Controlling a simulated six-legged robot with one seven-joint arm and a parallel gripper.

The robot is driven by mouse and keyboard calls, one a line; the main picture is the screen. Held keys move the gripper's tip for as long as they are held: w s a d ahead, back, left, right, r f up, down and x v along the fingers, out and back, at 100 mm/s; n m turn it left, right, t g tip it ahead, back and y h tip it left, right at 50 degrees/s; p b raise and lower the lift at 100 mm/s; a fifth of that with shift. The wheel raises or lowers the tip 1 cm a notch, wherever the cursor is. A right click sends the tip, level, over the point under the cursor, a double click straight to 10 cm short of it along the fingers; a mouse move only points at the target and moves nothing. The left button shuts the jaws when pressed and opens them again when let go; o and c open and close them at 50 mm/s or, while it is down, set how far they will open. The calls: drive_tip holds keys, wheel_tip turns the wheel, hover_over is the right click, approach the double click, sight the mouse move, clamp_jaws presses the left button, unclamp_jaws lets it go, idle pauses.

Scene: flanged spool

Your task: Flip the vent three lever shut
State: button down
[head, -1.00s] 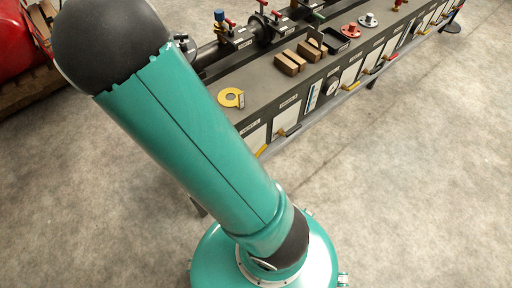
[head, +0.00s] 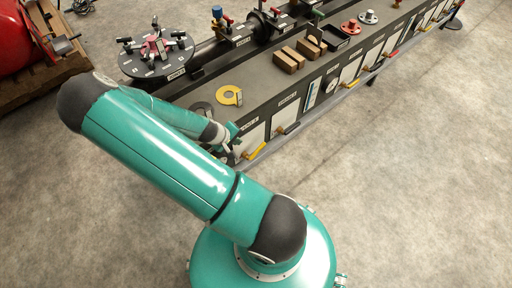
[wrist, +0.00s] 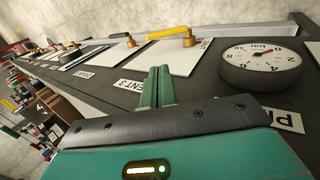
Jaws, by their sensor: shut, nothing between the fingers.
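The vent three lever is a yellow handle (wrist: 167,33) on a brass stem (wrist: 188,39), on a white panel (wrist: 178,56) of the bench front. The VENT 3 label (wrist: 129,84) is beside that panel. In the head view the yellow lever (head: 256,149) lies roughly along the bench front, its handle pointing right. My gripper (wrist: 160,76) is shut and empty. In the wrist view its fingertips are just below the panel, with a gap in the picture to the lever. In the head view my gripper (head: 232,140) is by the bench's near end, left of the lever.
A round gauge (wrist: 263,66) sticks out to the right of my fingers. More panels with levers (head: 290,128) follow along the bench. On the bench top are a yellow ring (head: 229,95), wooden blocks (head: 287,59) and a dark turntable (head: 157,54). The floor in front is clear.

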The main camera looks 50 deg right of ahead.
sight(259, 148)
drive_tip(key=x, duration=1.8)
drive_tip(key=shift+d+f, duration=0.2)
drive_tip(key=shift+f, duration=0.1)
